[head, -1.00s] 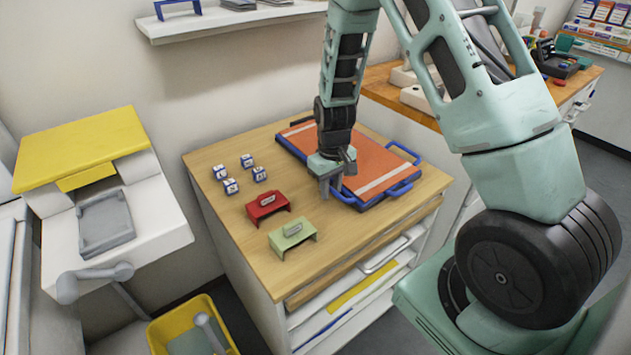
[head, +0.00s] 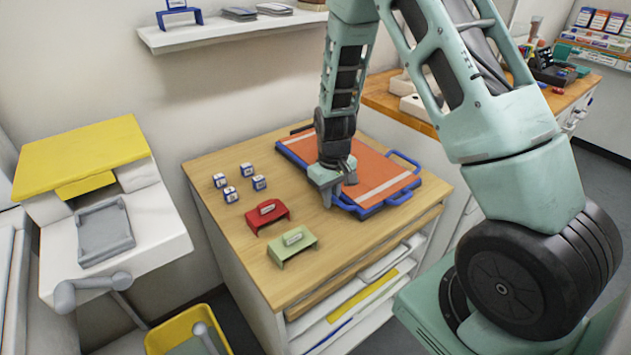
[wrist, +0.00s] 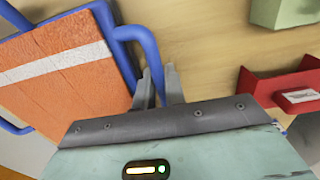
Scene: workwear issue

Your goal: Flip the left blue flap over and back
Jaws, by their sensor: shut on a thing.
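An orange panel (head: 368,162) with a pale stripe and blue edging lies flat on the wooden worktop. Blue loops stick out from its edges; one (head: 404,160) is at its right end. In the wrist view the panel (wrist: 60,85) is at left, with a blue loop (wrist: 145,38) running from its edge down to my fingers. My gripper (head: 328,200) is low at the panel's front-left edge. The fingers (wrist: 158,85) are shut on that blue loop; the exact contact is partly hidden. I cannot tell a separate flap apart from the panel.
A red holder (head: 267,214) and a green holder (head: 292,246) stand on the worktop (head: 225,225) left of my gripper. Several small blue-and-white blocks (head: 246,169) sit behind them. A yellow bin (head: 190,325) stands on the floor at front left.

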